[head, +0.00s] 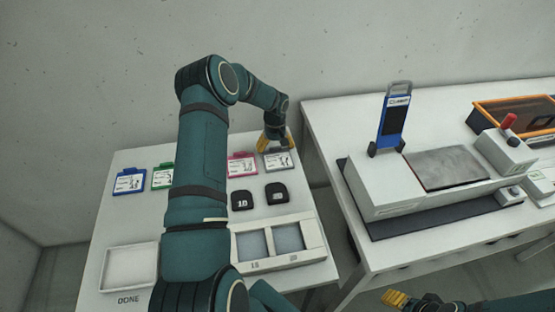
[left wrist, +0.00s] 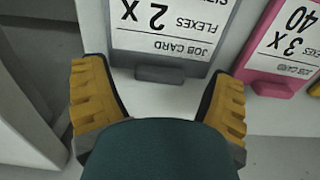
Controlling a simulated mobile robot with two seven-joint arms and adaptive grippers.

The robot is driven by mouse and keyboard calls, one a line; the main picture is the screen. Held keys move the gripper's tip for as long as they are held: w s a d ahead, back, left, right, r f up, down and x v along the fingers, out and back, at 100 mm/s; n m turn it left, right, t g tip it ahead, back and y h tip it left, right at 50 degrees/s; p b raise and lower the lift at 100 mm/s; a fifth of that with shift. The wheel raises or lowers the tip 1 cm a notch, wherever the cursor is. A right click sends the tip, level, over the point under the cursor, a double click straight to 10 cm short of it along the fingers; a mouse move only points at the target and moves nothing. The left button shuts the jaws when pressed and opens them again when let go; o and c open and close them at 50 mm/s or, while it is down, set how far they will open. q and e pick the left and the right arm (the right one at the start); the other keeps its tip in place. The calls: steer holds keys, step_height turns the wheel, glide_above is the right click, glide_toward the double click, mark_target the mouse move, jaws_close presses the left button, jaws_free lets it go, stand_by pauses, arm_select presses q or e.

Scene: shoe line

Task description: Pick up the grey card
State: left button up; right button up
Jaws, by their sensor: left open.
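The grey card (head: 278,160) lies at the back right of the left white table in the head view, with a white face. In the left wrist view the grey card (left wrist: 168,35) shows upside-down text reading "JOB CARD", "FLEXES" and "2 X", with a grey clip (left wrist: 160,74) at its edge. My left gripper (head: 276,138) is open above the clip end of the card. In the left wrist view its yellow fingers (left wrist: 158,100) stand apart on either side of the clip, and nothing is held. My right gripper (head: 396,299) shows at the bottom edge of the head view, its opening unclear.
A pink card (head: 241,166) lies just left of the grey one. Green (head: 162,176) and blue (head: 130,181) cards lie farther left. Two black blocks (head: 243,201) and a two-part tray (head: 310,232) are in front. A machine (head: 375,196) stands on the right table.

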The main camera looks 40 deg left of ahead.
arm_select(q)
steer(key=shift+f, duration=0.15)
steer(key=c, duration=1.3)
